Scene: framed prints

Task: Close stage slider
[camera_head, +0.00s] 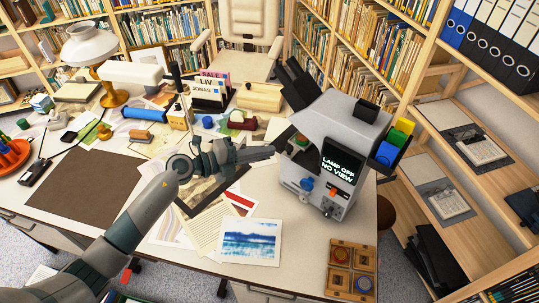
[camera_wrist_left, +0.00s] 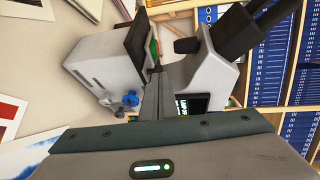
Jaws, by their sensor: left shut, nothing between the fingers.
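The grey microscope-like device (camera_head: 340,125) stands at the desk's right end. Its screen (camera_head: 343,165) reads "LAMP OFF NO VIEW". A blue knob (camera_head: 307,184) is on its front, also visible in the left wrist view (camera_wrist_left: 130,98). A dark plate (camera_wrist_left: 138,38), perhaps the stage slider, sits between base and head in the wrist view; how far out it is I cannot tell. My left gripper (camera_head: 270,152) is shut and empty, its tip close to the device's left side. Whether it touches is unclear. My right gripper is not in view.
Colored blocks (camera_head: 397,138) sit at the device's right side. A wooden tray (camera_head: 351,268) with round pieces lies at the front right corner. Prints and papers (camera_head: 249,241) lie flat under and before my arm. Shelves stand close on the right.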

